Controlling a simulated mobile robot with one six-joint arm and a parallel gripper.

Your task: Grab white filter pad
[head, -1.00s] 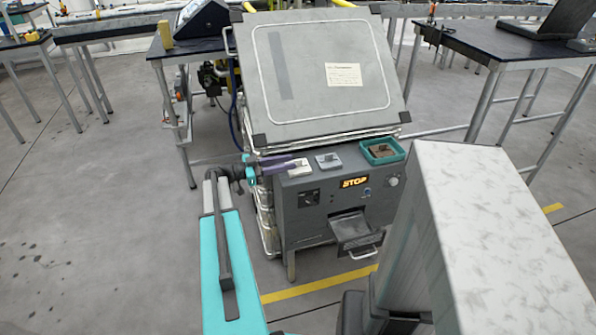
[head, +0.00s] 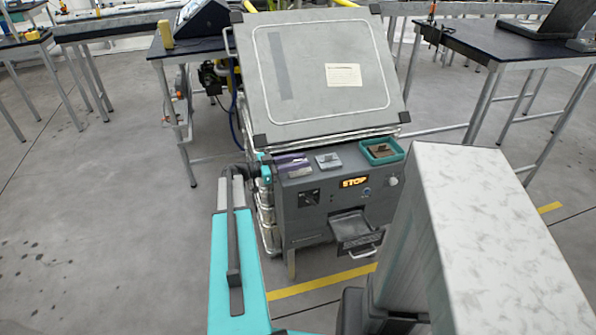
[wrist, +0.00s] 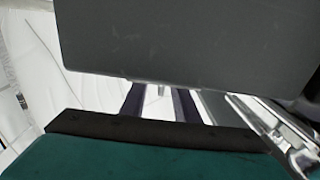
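The white filter pad (head: 300,172) is on the left of the grey machine's top ledge. My purple gripper fingers (head: 290,160) lie at it and cover most of it. In the wrist view the gripper (wrist: 160,105) shows two dark purple fingers apart, with a gap between them. A large dark grey surface (wrist: 190,40) hides the fingertips there, so I cannot tell whether they touch the pad.
A grey pad (head: 328,161) lies just right of the white one. A teal tray (head: 400,147) with a brown block (head: 381,151) stands further right. The machine's tilted lid (head: 320,75) rises behind. An open drawer (head: 355,228) juts out below the lit STOP display (head: 353,182).

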